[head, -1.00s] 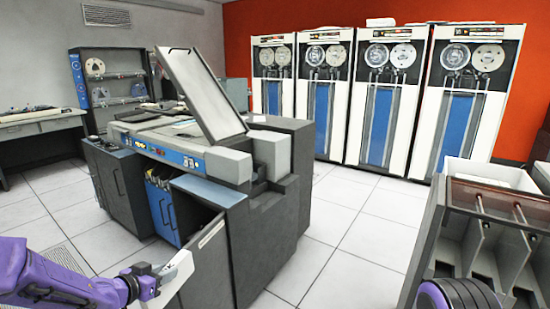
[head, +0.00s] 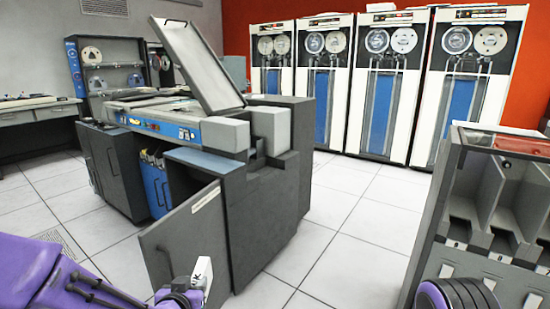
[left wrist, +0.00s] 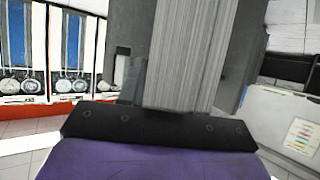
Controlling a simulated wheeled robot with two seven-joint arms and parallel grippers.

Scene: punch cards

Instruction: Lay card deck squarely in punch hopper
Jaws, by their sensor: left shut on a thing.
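My left gripper (head: 192,290) is low in the head view, in front of the punch machine's open cabinet door. I cannot clearly make out the hopper.
The open cabinet door (head: 185,240) juts toward me at the machine's front. A grey bin unit (head: 440,255) stands at right. Tape drives (head: 390,90) line the back wall. Tiled floor (head: 335,235) is clear between machine and bin unit.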

